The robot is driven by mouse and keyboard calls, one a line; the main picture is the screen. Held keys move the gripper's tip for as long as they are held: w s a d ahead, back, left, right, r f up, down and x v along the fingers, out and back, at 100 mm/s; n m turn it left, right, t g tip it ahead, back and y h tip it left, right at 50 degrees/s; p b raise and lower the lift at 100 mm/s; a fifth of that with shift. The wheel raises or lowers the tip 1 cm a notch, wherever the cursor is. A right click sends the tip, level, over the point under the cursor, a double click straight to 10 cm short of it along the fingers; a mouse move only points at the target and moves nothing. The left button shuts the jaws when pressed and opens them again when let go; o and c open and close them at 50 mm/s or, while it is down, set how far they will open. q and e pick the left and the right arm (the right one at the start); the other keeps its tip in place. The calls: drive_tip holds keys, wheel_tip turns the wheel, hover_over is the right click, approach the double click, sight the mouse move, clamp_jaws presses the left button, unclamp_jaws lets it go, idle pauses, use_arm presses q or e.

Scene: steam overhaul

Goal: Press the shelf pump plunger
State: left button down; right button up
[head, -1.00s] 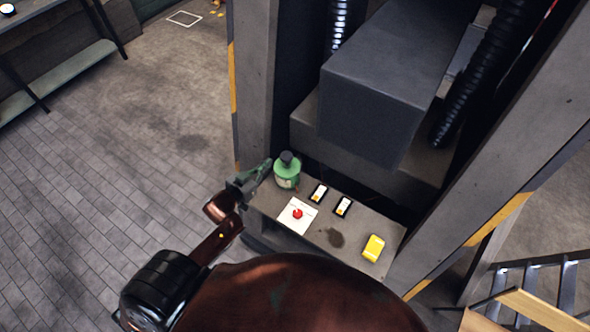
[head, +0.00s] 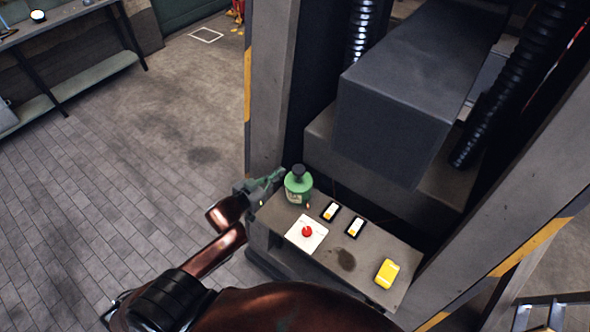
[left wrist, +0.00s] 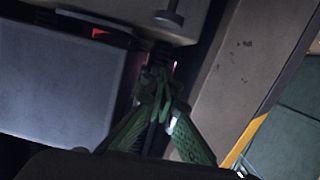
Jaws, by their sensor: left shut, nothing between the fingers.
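The shelf pump appears to be the green bottle (head: 298,189) with a dark plunger cap (head: 298,170) on top. It stands upright at the back left corner of the grey shelf (head: 325,246). My left gripper (head: 281,173) is shut and empty, just left of the bottle near cap height. The head view does not settle whether it touches the bottle. In the left wrist view my green fingers (left wrist: 160,82) meet at their tips with nothing between them. The bottle cannot be made out there. My right gripper is not in view.
On the shelf are a red button on a white plate (head: 306,233), two small switches (head: 331,211) and a yellow box (head: 387,273). A large grey block (head: 400,100) hangs behind the shelf. Upright posts (head: 271,90) flank it. Open floor lies to the left.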

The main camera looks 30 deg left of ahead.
use_arm(q)
hover_over(295, 173)
drive_tip(key=shift+w+a+f+p, duration=0.1)
drive_tip(key=shift+w+f+p, duration=0.05)
drive_tip(key=shift+f, duration=0.45)
drive_tip(key=shift+w+a+f+p, duration=0.1)
drive_tip(key=shift+w+f+p, duration=0.05)
drive_tip(key=shift+f, duration=0.4)
drive_tip(key=f, duration=0.3)
drive_tip(key=shift+s, duration=0.2)
drive_tip(key=shift+f, duration=0.45)
drive_tip(key=shift+d+f, duration=0.1)
drive_tip(key=shift+f, duration=0.05)
wheel_tip(295, 173, down, 4)
drive_tip(key=shift+s+r+b, duration=0.1)
drive_tip(key=shift+b, duration=0.5)
